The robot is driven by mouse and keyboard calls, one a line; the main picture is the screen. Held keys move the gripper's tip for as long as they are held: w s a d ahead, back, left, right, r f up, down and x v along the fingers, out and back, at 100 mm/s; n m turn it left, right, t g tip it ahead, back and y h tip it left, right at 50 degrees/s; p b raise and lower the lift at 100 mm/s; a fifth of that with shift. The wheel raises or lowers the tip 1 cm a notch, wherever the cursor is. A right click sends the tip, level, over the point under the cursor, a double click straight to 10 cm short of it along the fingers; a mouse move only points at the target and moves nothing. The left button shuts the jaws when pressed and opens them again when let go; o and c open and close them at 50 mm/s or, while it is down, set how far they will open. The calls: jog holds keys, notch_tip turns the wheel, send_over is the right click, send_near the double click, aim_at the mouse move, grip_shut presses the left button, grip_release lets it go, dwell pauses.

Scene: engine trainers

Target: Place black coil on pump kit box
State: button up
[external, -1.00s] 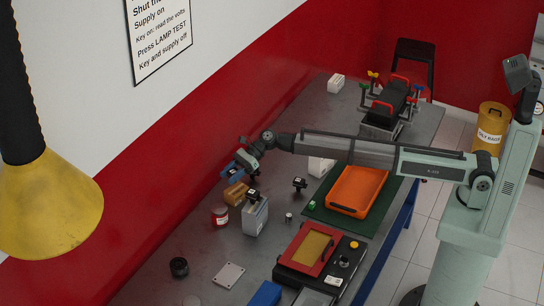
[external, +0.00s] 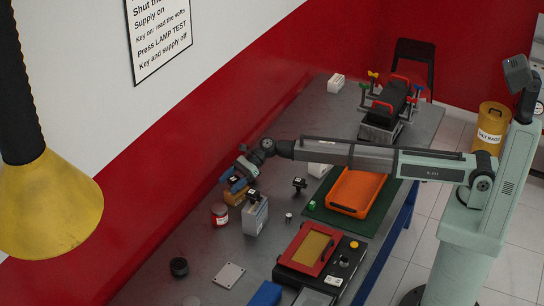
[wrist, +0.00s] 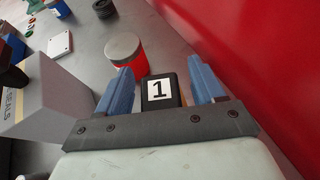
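My gripper (external: 233,184) is low over an orange-brown box (external: 237,195) near the red wall. In the wrist view its blue fingers (wrist: 162,90) are open, one on each side of a black block marked 1 (wrist: 160,91), with a gap at each side. This block seems to be a coil on top of the orange-brown box, but the fingers partly hide the contact. Another black coil (external: 253,196) sits on the grey-white box marked SEALS (wrist: 65,95). A third black coil (external: 300,184) stands on the table. I cannot read a pump kit label.
A red can with a grey lid (external: 220,214) stands close to the gripper, left of the boxes in the external view. The red wall (wrist: 260,60) is close on the other side. An orange tray (external: 357,190) and a red-framed case (external: 314,250) lie farther right.

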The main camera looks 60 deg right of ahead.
jog(key=shift+d+r, duration=0.15)
jog(key=v, duration=1.1)
jog(key=shift+d+r, duration=0.25)
jog(key=shift+d, duration=0.05)
